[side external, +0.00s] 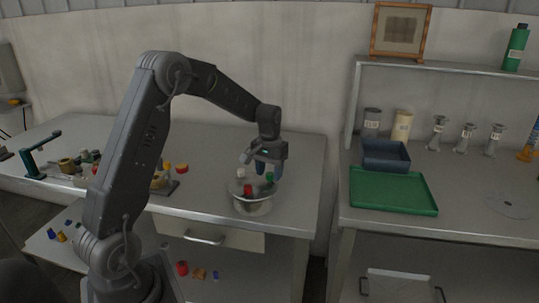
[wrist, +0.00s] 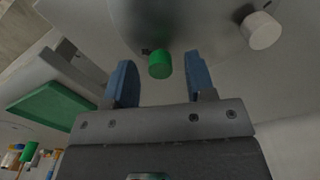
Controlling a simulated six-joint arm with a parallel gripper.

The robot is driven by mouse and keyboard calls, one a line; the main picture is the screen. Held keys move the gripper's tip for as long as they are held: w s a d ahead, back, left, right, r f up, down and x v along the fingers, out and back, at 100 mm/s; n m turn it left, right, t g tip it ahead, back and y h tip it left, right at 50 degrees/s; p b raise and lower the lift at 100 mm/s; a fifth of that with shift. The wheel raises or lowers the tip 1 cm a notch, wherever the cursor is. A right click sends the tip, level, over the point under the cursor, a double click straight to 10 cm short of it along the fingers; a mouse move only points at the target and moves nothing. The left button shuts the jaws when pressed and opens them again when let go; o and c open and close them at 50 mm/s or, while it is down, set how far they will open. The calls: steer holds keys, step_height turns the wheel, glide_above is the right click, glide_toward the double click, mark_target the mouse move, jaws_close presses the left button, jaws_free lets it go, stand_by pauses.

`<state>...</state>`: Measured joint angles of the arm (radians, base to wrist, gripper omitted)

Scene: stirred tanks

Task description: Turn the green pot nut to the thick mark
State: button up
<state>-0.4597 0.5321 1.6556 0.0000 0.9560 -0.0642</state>
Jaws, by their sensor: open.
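The green pot nut (wrist: 160,65) is a small green cylinder on the tank lid. In the wrist view it lies between and just beyond the two blue fingertips of my gripper (wrist: 156,80), with a gap on each side. My gripper is open and holds nothing. In the side view my gripper (side external: 262,168) hangs over the round metal tank (side external: 253,206), and the green nut (side external: 269,177) shows by the right finger. A small dark mark (wrist: 146,51) sits beside the nut; I cannot tell whether it is the thick mark.
A white nut (wrist: 261,30) and a red nut (side external: 248,190) are on the same lid, close to the gripper. A green tray (side external: 394,192) and a blue bin (side external: 386,154) stand on the right bench. The bench right of the tank is clear.

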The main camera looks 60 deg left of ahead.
mark_target(270, 174)
step_height(270, 174, up, 13)
stand_by(0.3)
steer(key=shift+r, duration=0.1)
steer(key=s+d+r+m+t, duration=0.2)
steer(key=s+d+r, duration=0.25)
steer(key=d, duration=0.35)
steer(key=s+d+f+m+t, duration=0.1)
steer(key=s+d+m, duration=0.1)
steer(key=s+d, duration=0.4)
steer(key=s+d+f+m+t, duration=0.2)
steer(key=s+d, duration=0.5)
steer(key=s, duration=0.6)
steer(key=shift+t, duration=0.3)
steer(key=shift+w+f, duration=0.1)
stand_by(3.9)
